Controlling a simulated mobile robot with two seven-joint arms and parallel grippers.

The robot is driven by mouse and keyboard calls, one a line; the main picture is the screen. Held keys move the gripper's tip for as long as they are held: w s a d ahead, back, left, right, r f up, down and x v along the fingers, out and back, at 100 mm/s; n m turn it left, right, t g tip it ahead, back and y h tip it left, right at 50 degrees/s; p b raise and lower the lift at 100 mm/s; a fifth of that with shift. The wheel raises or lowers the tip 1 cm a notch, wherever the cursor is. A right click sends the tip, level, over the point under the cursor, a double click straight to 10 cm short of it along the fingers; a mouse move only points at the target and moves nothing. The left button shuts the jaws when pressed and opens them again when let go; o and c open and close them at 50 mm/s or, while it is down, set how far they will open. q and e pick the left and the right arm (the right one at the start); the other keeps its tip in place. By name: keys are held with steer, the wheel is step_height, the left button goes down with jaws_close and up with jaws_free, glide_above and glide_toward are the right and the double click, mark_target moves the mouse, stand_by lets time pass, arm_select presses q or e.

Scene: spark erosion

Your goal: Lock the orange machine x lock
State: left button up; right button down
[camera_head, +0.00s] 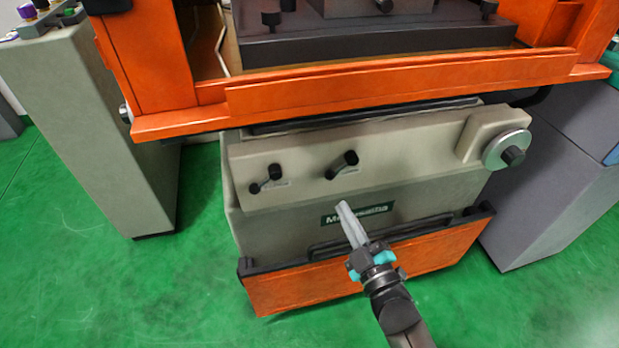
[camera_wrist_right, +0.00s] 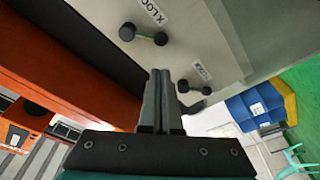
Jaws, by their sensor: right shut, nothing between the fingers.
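The orange machine (camera_head: 400,89) fills the head view, with a beige front panel (camera_head: 410,145) under its orange tray. The x lock, a short black two-knobbed lever (camera_head: 343,164), sits on this panel; it appears to be the right one of two. In the right wrist view, the lever near a label starting "X LOC" (camera_wrist_right: 143,33) is at the top. My right gripper (camera_head: 342,205) is shut and empty, its tips below the right lever in the head view. The wrist view shows its fingers (camera_wrist_right: 160,75) together, apart from both levers. My left gripper is out of view.
A second similar lever (camera_head: 266,180) sits left on the panel; the wrist view shows it too (camera_wrist_right: 195,87). A round handwheel (camera_head: 506,150) juts out at the panel's right. The orange tray overhangs above. Green floor (camera_head: 90,270) is open at left.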

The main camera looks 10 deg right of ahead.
steer(key=shift+s, duration=0.1)
steer(key=b, duration=0.3)
glide_toward(320, 164)
steer(key=x, duration=0.5)
steer(key=shift+f, duration=0.1)
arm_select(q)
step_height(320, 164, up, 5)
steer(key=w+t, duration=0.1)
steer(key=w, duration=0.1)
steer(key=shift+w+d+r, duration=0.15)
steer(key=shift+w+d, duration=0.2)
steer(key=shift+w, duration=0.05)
arm_select(e)
steer(key=shift+w+a, duration=0.1)
steer(key=shift+w, duration=0.45)
